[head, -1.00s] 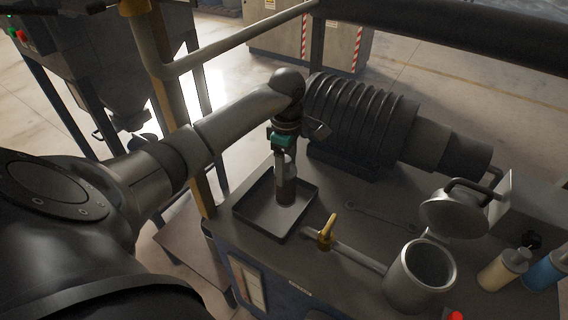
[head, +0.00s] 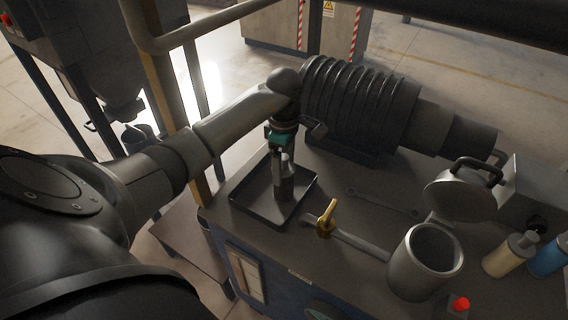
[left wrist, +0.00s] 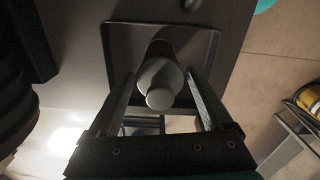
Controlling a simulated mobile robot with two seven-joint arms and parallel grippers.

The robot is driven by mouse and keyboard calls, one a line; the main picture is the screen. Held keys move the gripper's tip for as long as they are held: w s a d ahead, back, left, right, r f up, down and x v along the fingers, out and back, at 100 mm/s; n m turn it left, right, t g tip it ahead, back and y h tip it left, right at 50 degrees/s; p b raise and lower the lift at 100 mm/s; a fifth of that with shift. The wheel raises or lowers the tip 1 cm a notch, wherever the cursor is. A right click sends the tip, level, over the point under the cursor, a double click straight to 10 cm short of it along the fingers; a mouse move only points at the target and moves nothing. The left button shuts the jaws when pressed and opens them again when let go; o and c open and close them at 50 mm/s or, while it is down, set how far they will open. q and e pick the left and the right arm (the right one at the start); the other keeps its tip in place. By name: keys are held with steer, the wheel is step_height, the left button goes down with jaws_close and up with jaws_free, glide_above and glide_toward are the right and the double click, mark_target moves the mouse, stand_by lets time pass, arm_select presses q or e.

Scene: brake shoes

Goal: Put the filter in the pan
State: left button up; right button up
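The filter (head: 285,190) is a dark grey cylinder with a paler, narrower top. It stands upright in the shallow black square pan (head: 243,213), near its middle. My left gripper (head: 284,165) points down over the pan around the filter's top. In the left wrist view the filter (left wrist: 160,85) lies between the two spread fingers of my left gripper (left wrist: 161,90), with a gap on each side. The pan (left wrist: 213,45) shows behind it. The filter's base is partly hidden there. My right gripper is not in view.
A ribbed dark motor housing (head: 355,100) stands just behind the pan. Further right are an open-lidded metal pot (head: 425,262), two bottles (head: 508,255) and a red button (head: 459,304). A railing (head: 215,22) runs behind.

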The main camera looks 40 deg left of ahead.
arm_select(q)
steer(key=shift+o, duration=1)
steer(key=shift+r, duration=0.1)
step_height(320, 180, up, 12)
steer(key=shift+r, duration=0.1)
